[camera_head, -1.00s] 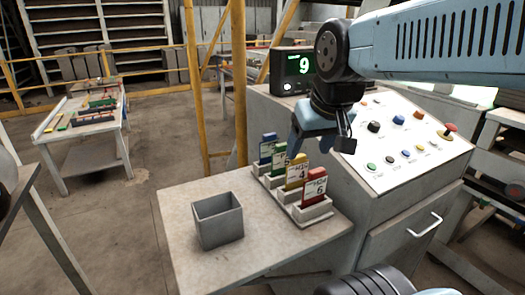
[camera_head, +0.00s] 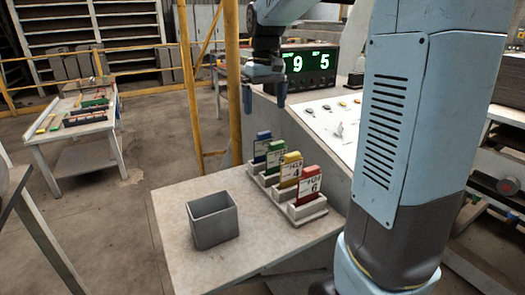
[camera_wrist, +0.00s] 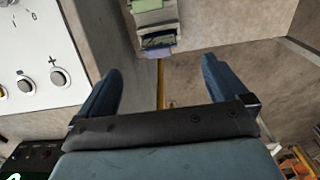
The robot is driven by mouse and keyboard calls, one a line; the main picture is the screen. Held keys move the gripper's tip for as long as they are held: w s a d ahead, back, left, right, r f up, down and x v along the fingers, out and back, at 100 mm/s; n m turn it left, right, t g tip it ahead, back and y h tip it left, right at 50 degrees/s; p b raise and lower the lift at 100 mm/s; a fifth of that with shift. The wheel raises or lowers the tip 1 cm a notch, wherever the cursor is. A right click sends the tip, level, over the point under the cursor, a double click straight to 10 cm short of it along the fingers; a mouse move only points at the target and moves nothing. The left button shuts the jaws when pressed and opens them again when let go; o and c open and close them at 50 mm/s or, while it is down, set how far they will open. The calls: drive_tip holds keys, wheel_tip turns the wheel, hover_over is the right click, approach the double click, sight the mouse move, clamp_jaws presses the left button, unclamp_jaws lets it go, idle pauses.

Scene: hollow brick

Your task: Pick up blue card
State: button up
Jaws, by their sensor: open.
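The blue card (camera_head: 262,146) stands upright in the far-left slot of a pale card rack (camera_head: 310,212), beside the green card (camera_head: 275,156), the yellow card (camera_head: 290,170) and the red card (camera_head: 309,183). My gripper (camera_head: 264,101) is open and empty, pointing down above the blue card's end of the rack, clear of it. In the wrist view the two blue fingers of my gripper (camera_wrist: 161,70) are wide apart. Part of the rack shows at the top there, with a bluish strip at its near end; I cannot tell whether this is the blue card.
An open grey box (camera_head: 213,221) stands on the small table (camera_head: 175,250) left of the rack. The control console (camera_head: 335,125) rises behind the rack, with a display (camera_head: 308,63) reading 9 and 5. A yellow post (camera_head: 233,80) stands behind. My arm hides the console's right side.

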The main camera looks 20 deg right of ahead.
sight(264, 138)
drive_tip(key=shift+w+f, duration=0.35)
drive_tip(key=shift+w, duration=0.35)
drive_tip(key=shift+f, duration=0.35)
wheel_tip(264, 138, down, 8)
drive_tip(key=shift+w+d+f, duration=0.1)
drive_tip(key=shift+w+f, duration=0.05)
drive_tip(key=shift+f, duration=1.1)
drive_tip(key=shift+w+f, duration=0.1)
drive_tip(key=shift+f, duration=1.15)
drive_tip(key=shift+c, duration=0.5)
drive_tip(key=c, duration=1)
drive_tip(key=shift+o, duration=0.2)
